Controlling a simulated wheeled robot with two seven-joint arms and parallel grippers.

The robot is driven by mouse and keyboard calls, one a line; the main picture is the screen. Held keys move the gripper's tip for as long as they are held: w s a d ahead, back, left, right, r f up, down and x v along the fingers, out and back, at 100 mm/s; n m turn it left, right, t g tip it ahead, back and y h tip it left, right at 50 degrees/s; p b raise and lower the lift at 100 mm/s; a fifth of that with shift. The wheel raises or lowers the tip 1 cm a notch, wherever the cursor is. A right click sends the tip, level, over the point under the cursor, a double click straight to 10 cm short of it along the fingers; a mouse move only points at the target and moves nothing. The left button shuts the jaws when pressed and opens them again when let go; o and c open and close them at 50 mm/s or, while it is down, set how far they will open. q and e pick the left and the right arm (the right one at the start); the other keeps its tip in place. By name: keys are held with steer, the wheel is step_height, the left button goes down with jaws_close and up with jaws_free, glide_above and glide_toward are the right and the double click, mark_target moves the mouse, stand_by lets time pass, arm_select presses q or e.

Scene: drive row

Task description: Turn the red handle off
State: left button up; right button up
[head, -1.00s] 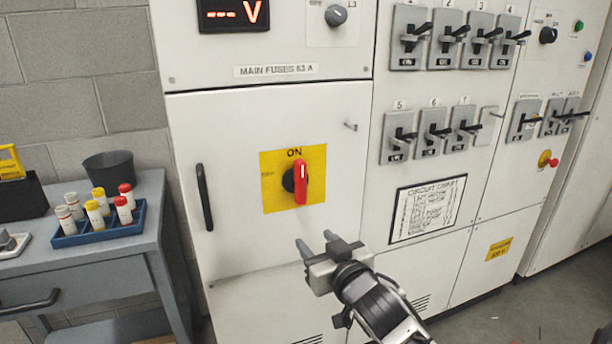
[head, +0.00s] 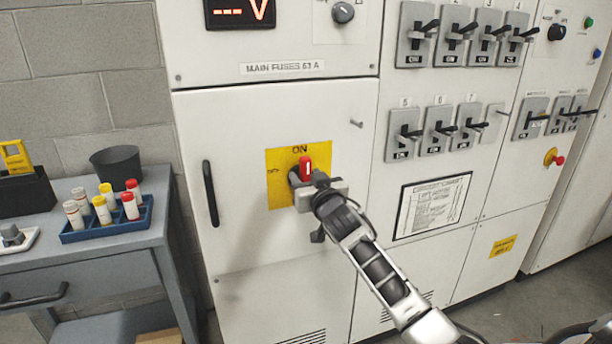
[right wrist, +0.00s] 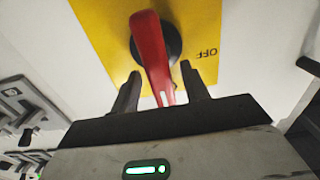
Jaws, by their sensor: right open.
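The red handle (head: 306,165) stands upright on a yellow plate (head: 281,196) on the cabinet door, under the word ON. My right gripper (head: 304,178) is at the handle and hides its lower part in the head view. In the right wrist view the red handle (right wrist: 151,55) reaches down between the two dark fingers of my right gripper (right wrist: 158,88). The fingers are open, one on each side, with a gap to the handle. The yellow plate there shows the word OFF (right wrist: 207,53). My left gripper is not in view.
The door has a black pull handle (head: 210,193) to the left. A grey cart (head: 110,245) at the left holds a blue tray (head: 107,231) of tubes and a dark cup (head: 117,165). Several lever switches (head: 437,131) and a chart (head: 431,206) are to the right.

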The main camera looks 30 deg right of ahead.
steer(key=shift+w+d, duration=0.15)
steer(key=shift+w, duration=0.45)
jaws_close()
